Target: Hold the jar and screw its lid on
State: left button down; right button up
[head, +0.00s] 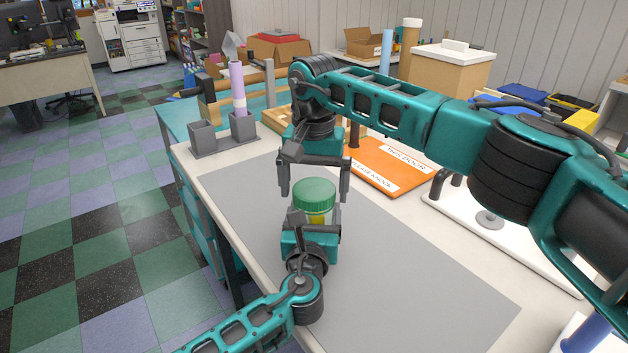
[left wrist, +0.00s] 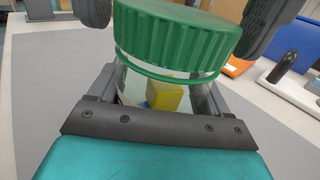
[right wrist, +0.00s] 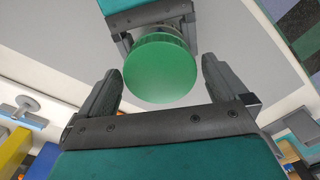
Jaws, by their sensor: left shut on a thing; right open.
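The clear jar (left wrist: 190,95) stands on the grey mat with something yellow and blue inside. My left gripper (head: 311,228) is shut on the jar's body, its fingers on either side. The green ribbed lid (head: 314,194) sits on top of the jar and also shows in the left wrist view (left wrist: 178,32). In the right wrist view the lid (right wrist: 160,66) lies just beyond and between the fingertips. My right gripper (head: 313,195) is open, pointing down, its fingers apart on both sides of the lid. I cannot tell whether the lid is threaded on.
The grey mat (head: 420,285) is mostly clear. An orange sign (head: 392,168) lies behind the jar.

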jog(key=c, duration=0.9)
jog(key=m, duration=1.6)
jog(key=shift+m, duration=0.3)
jog(key=m, duration=0.3)
jog(key=shift+m, duration=0.4)
jog(key=m, duration=0.3)
jog(key=shift+m, duration=0.4)
jog(key=m, duration=0.5)
jog(key=shift+m, duration=0.3)
jog(key=m, duration=0.5)
jog(key=shift+f, duration=0.1)
jog(key=m, duration=1.2)
jog(key=shift+m, duration=0.3)
jog(key=o, duration=0.9)
